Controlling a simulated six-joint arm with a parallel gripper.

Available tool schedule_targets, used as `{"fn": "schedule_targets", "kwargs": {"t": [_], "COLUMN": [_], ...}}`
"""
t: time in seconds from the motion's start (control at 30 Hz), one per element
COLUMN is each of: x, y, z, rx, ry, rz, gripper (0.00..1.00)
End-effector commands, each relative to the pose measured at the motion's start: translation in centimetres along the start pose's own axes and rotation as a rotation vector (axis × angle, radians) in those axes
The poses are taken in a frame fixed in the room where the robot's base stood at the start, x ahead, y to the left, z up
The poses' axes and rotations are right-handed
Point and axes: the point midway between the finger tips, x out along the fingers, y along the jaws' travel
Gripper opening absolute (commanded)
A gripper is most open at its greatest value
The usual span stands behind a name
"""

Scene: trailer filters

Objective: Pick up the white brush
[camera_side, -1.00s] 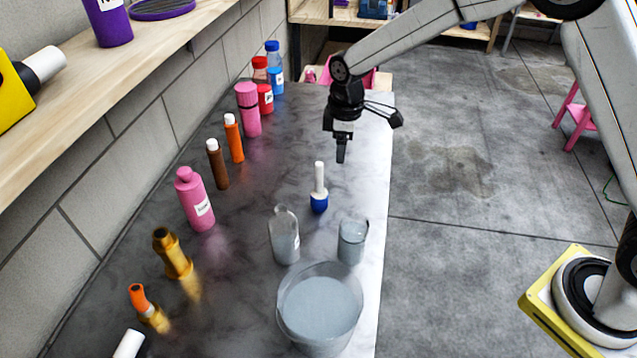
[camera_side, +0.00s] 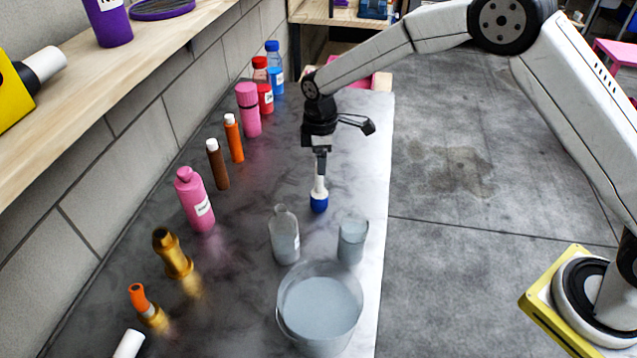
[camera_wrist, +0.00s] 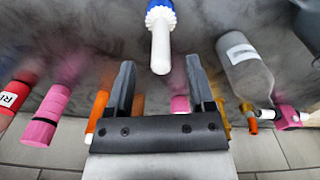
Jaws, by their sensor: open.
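The white brush (camera_side: 319,188) has a white handle and a blue head. It stands upright on the dark table, head down, in the side view. My gripper (camera_side: 321,172) is right above it, its fingers at the top of the handle. In the wrist view the brush (camera_wrist: 160,45) has its handle end pointing toward the gap between the two open fingers. My gripper (camera_wrist: 157,75) is open with nothing held between its fingers. In the side view the fingers overlap the handle's top, so any contact cannot be told.
A clear bottle (camera_side: 285,240), a glass beaker (camera_side: 352,240) and a bucket of grey liquid (camera_side: 320,310) stand in front of the brush. Several bottles, including a pink one (camera_side: 194,200), line the left side. The table (camera_side: 250,205) is bare just left of the brush.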

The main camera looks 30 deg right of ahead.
Motion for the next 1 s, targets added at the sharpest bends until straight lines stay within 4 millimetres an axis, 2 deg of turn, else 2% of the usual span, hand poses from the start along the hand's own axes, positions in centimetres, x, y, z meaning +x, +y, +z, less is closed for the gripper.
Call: {"fn": "schedule_targets", "kwargs": {"t": [0.27, 0.7, 1.0], "x": [0.6, 5.0, 5.2], "y": [0.0, -0.1, -0.1], "z": [0.0, -0.2, -0.3], "rx": [0.0, 0.001, 0.001], "ry": [-0.001, 0.0, 0.001], "rz": [-0.001, 0.0, 0.001], "gripper": [0.69, 0.69, 0.69]}}
